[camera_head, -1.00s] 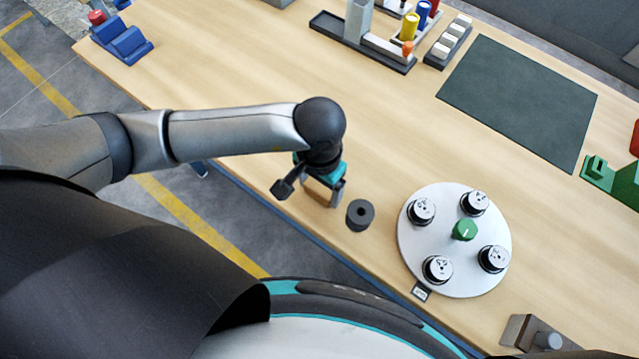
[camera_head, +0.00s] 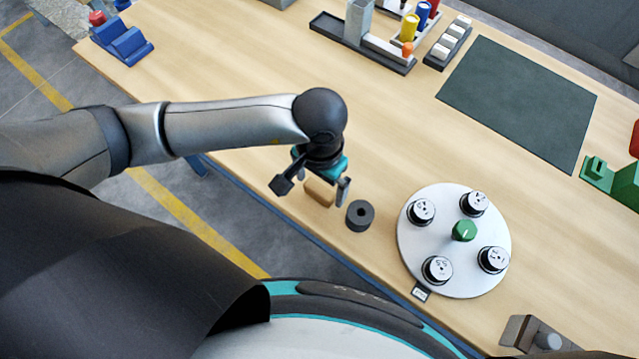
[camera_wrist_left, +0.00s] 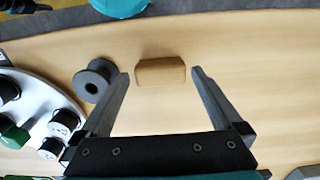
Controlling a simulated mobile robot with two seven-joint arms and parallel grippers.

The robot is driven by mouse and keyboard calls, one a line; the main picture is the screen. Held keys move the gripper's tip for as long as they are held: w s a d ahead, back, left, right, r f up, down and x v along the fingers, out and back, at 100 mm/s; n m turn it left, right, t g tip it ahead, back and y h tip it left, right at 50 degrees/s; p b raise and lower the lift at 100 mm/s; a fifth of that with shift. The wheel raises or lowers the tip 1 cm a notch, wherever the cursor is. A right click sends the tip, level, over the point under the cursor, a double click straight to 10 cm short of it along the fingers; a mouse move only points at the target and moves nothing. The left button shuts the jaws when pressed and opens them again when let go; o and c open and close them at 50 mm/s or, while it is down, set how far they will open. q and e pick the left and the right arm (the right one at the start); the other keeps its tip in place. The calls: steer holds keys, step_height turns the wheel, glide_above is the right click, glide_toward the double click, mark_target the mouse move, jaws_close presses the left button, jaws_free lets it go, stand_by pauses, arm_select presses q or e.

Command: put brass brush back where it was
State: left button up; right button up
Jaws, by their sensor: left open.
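The brass brush, seen as a tan wooden block (camera_head: 319,192), rests on the table near its front edge. It also shows in the left wrist view (camera_wrist_left: 160,72), just beyond and between the fingertips. Its bristles are not visible. My left gripper (camera_head: 324,184) is open over the block, with clear gaps on both sides of it in the wrist view. My right gripper is not in view.
A dark grey spool (camera_head: 360,215) stands close beside the block. To its right is a white round plate (camera_head: 445,262) with several black-and-white knobs and a green knob (camera_head: 464,230). A dark green mat (camera_head: 518,100) lies farther back. Open table lies behind the gripper.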

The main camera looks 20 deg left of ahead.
mark_target(320, 189)
arm_select(q)
step_height(320, 189, up, 10)
steer(key=shift+r, duration=0.15)
stand_by(0.6)
